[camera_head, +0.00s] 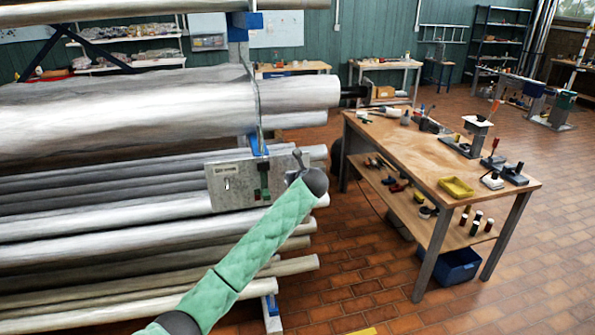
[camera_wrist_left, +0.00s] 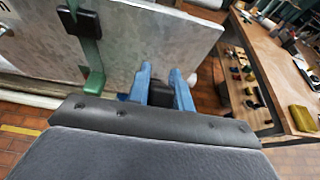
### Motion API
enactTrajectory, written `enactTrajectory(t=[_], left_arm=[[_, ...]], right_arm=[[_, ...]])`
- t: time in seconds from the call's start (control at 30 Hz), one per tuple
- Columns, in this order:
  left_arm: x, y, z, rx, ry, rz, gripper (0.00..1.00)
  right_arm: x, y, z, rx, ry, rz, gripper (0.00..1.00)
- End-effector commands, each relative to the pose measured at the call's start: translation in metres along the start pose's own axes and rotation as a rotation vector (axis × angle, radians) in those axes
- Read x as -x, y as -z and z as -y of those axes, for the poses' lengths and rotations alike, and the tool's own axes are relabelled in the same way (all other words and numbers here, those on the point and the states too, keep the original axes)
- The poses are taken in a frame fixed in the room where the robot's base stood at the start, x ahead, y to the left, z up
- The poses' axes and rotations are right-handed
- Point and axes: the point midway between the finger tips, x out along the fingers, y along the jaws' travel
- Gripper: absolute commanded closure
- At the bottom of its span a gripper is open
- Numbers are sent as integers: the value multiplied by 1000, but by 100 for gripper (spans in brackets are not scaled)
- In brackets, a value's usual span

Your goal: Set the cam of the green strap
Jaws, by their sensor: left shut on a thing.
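A grey plate (camera_head: 225,185) stands upright in front of the stacked metal pipes. The green strap (camera_head: 264,183) hangs on its face; in the left wrist view the strap (camera_wrist_left: 90,58) runs down the plate at the left. A black cam buckle (camera_wrist_left: 78,22) sits on the strap near the top edge of that view. My left gripper (camera_wrist_left: 161,88) has its blue fingers shut on a dark piece (camera_wrist_left: 161,95), right of the strap and apart from it. What this piece is, I cannot tell. In the head view my wrist hides the fingers. My right gripper is not in view.
A wooden workbench (camera_head: 420,155) with tools and a yellow tray (camera_head: 456,187) stands at the right. A blue crate (camera_head: 450,268) is on the floor beneath it. A large pipe (camera_head: 130,105) lies above the plate. The tiled floor between pipes and bench is mostly clear.

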Motion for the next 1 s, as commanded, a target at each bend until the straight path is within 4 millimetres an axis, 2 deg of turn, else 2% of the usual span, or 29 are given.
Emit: enactTrajectory(t=[0.03,0.3,0.6,1.0], left_arm=[[0,-7,0,1,-1,-13,100],[-7,-14,0,1,0,-117,100],[-15,-18,0,0,0,-220,100],[-17,-20,0,1,0,-250,100]], right_arm=[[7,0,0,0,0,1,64],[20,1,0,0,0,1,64],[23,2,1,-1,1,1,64],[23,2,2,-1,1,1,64]])
